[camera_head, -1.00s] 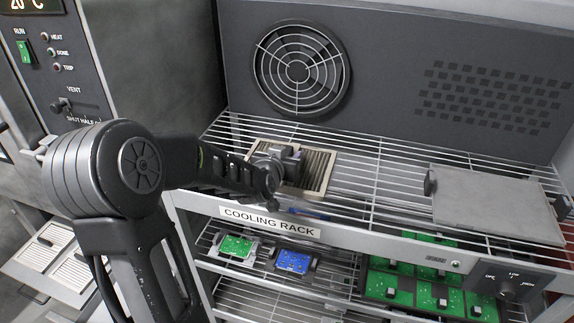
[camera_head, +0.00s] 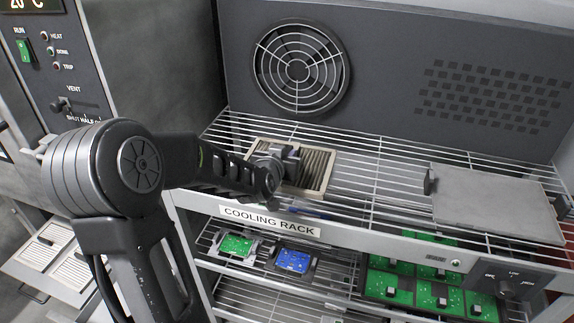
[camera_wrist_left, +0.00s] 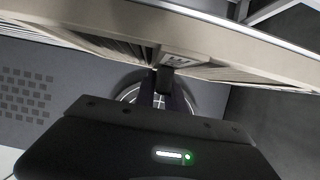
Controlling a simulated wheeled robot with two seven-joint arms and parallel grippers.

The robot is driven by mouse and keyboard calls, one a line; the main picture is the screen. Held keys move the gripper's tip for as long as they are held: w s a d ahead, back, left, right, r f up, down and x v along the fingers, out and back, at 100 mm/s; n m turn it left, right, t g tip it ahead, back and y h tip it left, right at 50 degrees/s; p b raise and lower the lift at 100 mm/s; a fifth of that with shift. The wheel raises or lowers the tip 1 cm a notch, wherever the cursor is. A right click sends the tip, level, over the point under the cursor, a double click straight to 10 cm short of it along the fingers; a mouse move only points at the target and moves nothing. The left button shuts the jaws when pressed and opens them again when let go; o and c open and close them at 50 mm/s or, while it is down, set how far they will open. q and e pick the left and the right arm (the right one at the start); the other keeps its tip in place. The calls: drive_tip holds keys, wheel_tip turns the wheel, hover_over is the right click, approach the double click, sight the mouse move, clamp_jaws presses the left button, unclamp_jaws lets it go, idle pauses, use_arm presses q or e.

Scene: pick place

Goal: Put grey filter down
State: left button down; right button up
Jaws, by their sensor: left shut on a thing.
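The grey filter (camera_head: 318,170) is a flat square of grey pleats in a beige frame, over the left part of the cooling rack's top shelf (camera_head: 370,190). My left gripper (camera_head: 288,160) is shut on it, and the gripper hides part of its left side. In the left wrist view, the filter (camera_wrist_left: 80,35) spans the top close to the camera, with a dark finger (camera_wrist_left: 166,77) at its middle edge. I cannot tell whether the filter touches the wires. My right gripper is not in view.
A flat grey plate (camera_head: 495,205) lies at the shelf's right. A round fan (camera_head: 300,70) sits in the back wall. Green boards (camera_head: 435,290) and a blue board (camera_head: 292,261) lie on the lower shelf. Free wire shelf separates filter and plate.

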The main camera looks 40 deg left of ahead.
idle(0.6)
use_arm(q)
wheel_tip(320, 180, up, 10)
drive_tip(key=shift+r+p, duration=0.1)
drive_tip(key=shift+p, duration=1.1)
drive_tip(key=shift+f, duration=0.2)
